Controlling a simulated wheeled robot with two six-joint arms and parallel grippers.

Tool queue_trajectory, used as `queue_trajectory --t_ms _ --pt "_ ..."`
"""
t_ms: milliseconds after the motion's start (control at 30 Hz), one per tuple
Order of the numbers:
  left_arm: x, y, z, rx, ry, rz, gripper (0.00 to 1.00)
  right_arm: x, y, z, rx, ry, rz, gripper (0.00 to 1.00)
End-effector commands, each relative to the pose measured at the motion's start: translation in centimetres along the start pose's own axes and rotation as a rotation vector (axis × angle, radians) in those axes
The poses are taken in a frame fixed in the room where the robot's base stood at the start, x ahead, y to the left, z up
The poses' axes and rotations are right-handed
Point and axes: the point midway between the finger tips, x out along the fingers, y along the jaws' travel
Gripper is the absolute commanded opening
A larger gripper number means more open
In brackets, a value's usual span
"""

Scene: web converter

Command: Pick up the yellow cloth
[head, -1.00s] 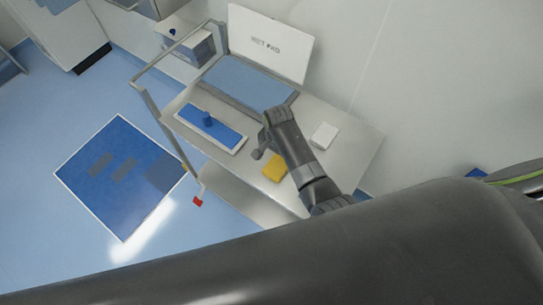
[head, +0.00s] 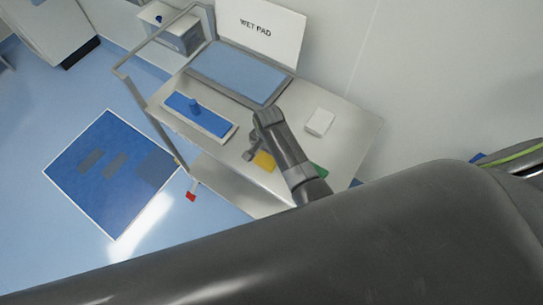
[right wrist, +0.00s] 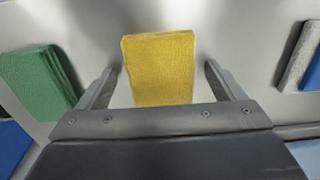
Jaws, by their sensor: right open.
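The yellow cloth (head: 264,162) is a folded rectangular pad lying on the metal cart top, partly hidden by my right arm in the head view. In the right wrist view the yellow cloth (right wrist: 160,70) sits centred ahead of the palm, its near end between the fingers. My right gripper (right wrist: 160,78) is open, one finger on each side of the cloth with a gap at both sides. In the head view my right gripper (head: 250,154) is beside the cloth. Its height above the cart is hard to tell. My left gripper is not in view.
A green cloth (head: 319,171) lies to the right of the yellow one, and a white pad (head: 320,122) lies behind. A white tray with a blue pad (head: 212,122) is at left. A blue-topped basin with a WET PAD sign (head: 262,30) stands at the back.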

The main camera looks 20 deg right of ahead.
Motion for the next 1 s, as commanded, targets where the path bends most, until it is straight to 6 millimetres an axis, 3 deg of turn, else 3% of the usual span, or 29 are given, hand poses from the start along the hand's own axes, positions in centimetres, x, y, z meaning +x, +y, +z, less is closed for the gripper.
queue_trajectory --t_ms 167,500,1000 --pt "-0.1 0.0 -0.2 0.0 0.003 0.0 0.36 -0.1 0.0 0.0 0.0 0.0 0.0 0.86" --pt "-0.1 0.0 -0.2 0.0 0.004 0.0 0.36 -0.1 0.0 0.0 0.0 0.0 0.0 0.42" --pt "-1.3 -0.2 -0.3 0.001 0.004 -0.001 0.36 -1.2 0.0 -0.1 -0.002 0.0 0.0 0.41"
